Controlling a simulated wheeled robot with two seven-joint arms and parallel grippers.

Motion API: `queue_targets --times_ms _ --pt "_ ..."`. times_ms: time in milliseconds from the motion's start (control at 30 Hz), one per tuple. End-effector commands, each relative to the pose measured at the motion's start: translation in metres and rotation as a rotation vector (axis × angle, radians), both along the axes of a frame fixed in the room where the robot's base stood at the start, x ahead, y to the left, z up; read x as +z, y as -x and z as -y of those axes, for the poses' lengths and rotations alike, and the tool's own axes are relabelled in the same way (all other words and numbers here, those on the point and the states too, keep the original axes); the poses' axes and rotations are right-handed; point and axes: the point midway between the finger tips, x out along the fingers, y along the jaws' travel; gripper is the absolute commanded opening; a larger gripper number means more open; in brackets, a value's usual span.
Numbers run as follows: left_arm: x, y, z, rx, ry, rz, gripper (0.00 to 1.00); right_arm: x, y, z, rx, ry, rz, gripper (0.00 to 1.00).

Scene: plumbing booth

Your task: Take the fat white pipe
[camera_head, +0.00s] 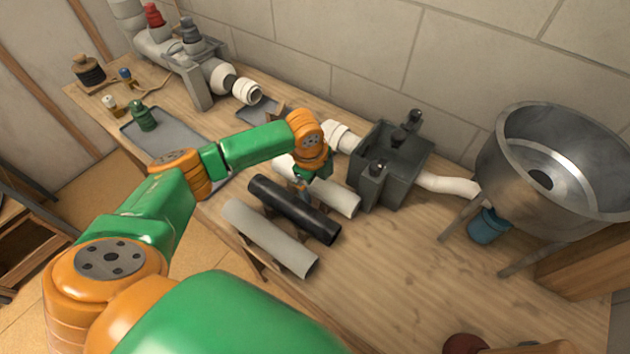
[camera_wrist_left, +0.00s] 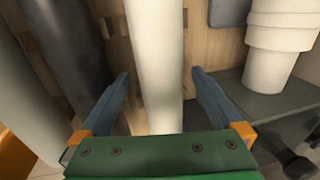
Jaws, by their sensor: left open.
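The fat white pipe (camera_head: 341,199) lies on the wooden bench, the one of three parallel pipes nearest the wall. My left gripper (camera_head: 304,181) is over it and hides part of its length. In the left wrist view, the white pipe (camera_wrist_left: 158,60) runs between the two open blue-grey fingers (camera_wrist_left: 160,74), with a gap on each side. The fingers are not closed on it. My right gripper is not in view.
A black pipe (camera_head: 294,209) and a light grey pipe (camera_head: 270,238) lie beside the white one. A dark grey box with fittings (camera_head: 393,165) stands close to its right. A metal basin (camera_head: 560,165) stands further right. The front-right bench is mostly clear.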

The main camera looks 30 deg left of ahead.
Motion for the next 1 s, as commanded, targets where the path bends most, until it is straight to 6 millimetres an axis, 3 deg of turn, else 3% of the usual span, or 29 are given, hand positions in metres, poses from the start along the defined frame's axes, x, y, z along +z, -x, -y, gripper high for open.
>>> queue_targets --times_ms 167,500,767,1000 --pt "0.0 0.0 0.0 0.0 0.0 0.0 0.97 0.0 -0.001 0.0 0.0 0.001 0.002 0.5" --pt "0.0 0.0 0.0 0.0 0.001 0.0 0.06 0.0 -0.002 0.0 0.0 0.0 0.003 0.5" --pt "0.003 0.0 0.0 0.0 0.001 0.001 0.05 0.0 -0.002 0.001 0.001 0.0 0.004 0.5" --pt "0.04 0.006 -0.002 -0.001 0.001 0.003 0.05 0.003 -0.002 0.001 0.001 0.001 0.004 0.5"
